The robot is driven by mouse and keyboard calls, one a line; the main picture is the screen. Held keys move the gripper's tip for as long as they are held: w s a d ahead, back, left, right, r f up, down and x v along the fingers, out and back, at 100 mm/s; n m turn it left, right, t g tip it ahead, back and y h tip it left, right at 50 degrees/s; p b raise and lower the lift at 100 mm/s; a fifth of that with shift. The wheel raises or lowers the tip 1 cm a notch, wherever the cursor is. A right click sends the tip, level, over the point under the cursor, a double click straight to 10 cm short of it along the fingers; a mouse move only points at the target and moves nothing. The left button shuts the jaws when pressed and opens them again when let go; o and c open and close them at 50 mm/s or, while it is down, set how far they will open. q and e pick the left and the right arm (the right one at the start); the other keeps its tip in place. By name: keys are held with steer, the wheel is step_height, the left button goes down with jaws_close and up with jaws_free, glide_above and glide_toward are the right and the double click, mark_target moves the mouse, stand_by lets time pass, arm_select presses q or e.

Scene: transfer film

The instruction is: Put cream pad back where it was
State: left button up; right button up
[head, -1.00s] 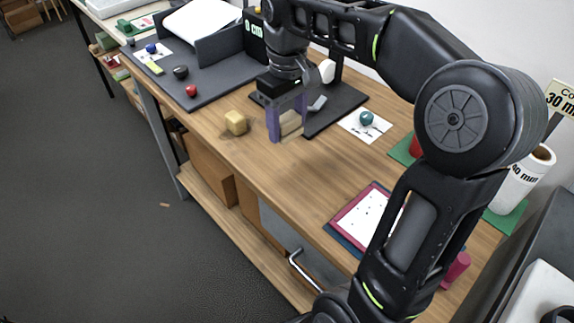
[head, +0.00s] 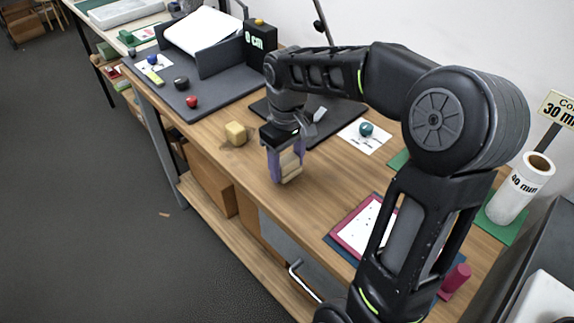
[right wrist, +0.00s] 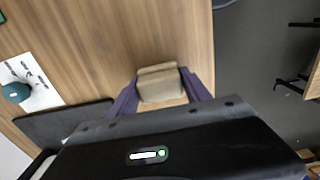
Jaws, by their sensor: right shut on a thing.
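My right gripper (head: 286,170), with purple fingers, is shut on the cream pad (head: 290,165). The pad is a small beige block between the fingers, partly covered by them in the head view. In the right wrist view the pad (right wrist: 160,86) shows between the two purple fingers (right wrist: 161,92), over bare wood. The gripper is over the middle of the wooden table (head: 320,195). I cannot tell whether the pad touches the tabletop. My left gripper is not in view.
Behind are a dark base plate (head: 335,125) and a white card with a teal ball (head: 366,129). A magenta-framed sheet (head: 362,225) lies nearer, at right. A grey tray (head: 210,97) holds a red ball (head: 192,102).

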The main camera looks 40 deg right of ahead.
mark_target(286, 159)
steer(key=shift+f, duration=0.55)
steer(key=shift+f, duration=0.1)
steer(key=o, duration=1.3)
steer(key=shift+r, duration=0.2)
step_height(286, 159, up, 8)
steer(key=shift+r, duration=0.1)
steer(key=shift+r+p, duration=0.95)
steer(key=shift+r, duration=0.9)
